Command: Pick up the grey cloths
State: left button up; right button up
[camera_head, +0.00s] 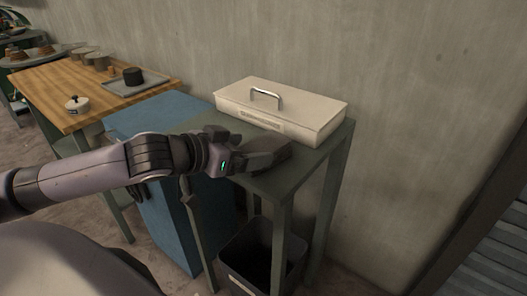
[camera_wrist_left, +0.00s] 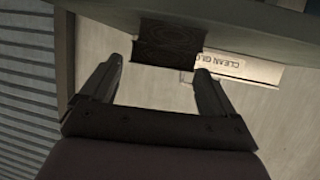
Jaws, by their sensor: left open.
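The grey cloths (camera_head: 270,153) appear as a dark grey folded stack on the green side table (camera_head: 312,160), in front of the cream box. They also show in the left wrist view (camera_wrist_left: 168,42) as a dark patterned square at the table edge. My left gripper (camera_head: 240,160) reaches in from the left, close to the stack. In the left wrist view my left gripper (camera_wrist_left: 160,68) has its fingers spread, with the cloths just beyond and between the fingertips. It holds nothing. In the head view my wrist hides part of the stack's near side. My right gripper is not seen.
A cream lidded box (camera_head: 290,108) with a metal handle stands at the back of the side table, against the wall. A dark bin (camera_head: 250,262) is underneath. A blue cabinet (camera_head: 160,118) and a wooden table (camera_head: 90,88) with a tray (camera_head: 137,85) stand to the left.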

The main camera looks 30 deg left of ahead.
aim_at(259, 147)
pick_arm(q)
jog(key=shift+x, duration=2.05)
jog(key=shift+a+f, duration=0.1)
jog(key=c, duration=1.1)
